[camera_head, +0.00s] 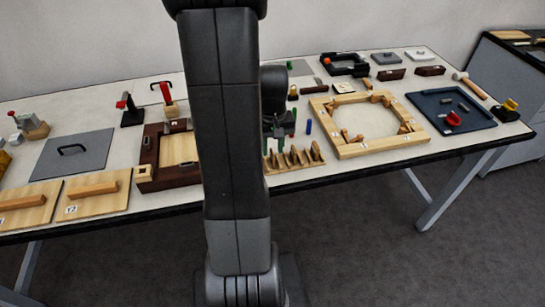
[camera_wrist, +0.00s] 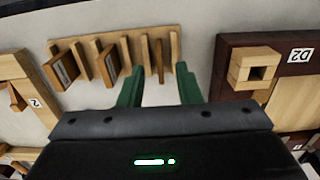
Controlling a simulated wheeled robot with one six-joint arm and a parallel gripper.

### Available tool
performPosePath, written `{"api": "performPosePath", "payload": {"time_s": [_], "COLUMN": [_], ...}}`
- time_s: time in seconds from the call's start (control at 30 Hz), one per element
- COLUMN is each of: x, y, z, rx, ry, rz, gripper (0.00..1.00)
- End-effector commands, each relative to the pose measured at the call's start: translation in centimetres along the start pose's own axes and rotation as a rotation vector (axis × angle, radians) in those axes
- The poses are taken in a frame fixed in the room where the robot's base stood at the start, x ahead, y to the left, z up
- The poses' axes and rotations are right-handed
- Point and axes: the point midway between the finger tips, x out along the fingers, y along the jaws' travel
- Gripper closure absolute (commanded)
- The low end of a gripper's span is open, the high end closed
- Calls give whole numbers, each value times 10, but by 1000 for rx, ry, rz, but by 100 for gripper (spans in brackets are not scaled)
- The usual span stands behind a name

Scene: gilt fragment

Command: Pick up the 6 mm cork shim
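A wooden rack (camera_wrist: 140,36) with upright slats stands ahead of my gripper in the wrist view, and it also shows in the head view (camera_head: 294,168). My gripper (camera_wrist: 154,70) is open, with its two green fingers spread near the right part of the rack. A thin brown piece (camera_wrist: 160,62) stands in the rack between the fingers, with no visible contact. It may be the cork shim; I cannot read a size mark on it. Two thicker brown pieces (camera_wrist: 64,70) with pale labels stand farther left in the rack.
A blue tray (camera_head: 478,117) lies farther right. My arm hides the table's middle.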

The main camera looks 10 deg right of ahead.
Motion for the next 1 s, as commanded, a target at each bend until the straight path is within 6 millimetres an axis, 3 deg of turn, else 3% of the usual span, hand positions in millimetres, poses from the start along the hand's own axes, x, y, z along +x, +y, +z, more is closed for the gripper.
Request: {"api": "performPosePath", "payload": {"time_s": [0.13, 0.4, 0.57, 1.0], "x": [13, 15, 15, 14], "y": [0, 0, 0, 0], "z": [0, -1, -1, -1], "rx": [0, 0, 0, 0], "ry": [-2, 1, 1, 2], "rz": [0, 0, 0, 0], "gripper": [69, 69, 100, 100]}}
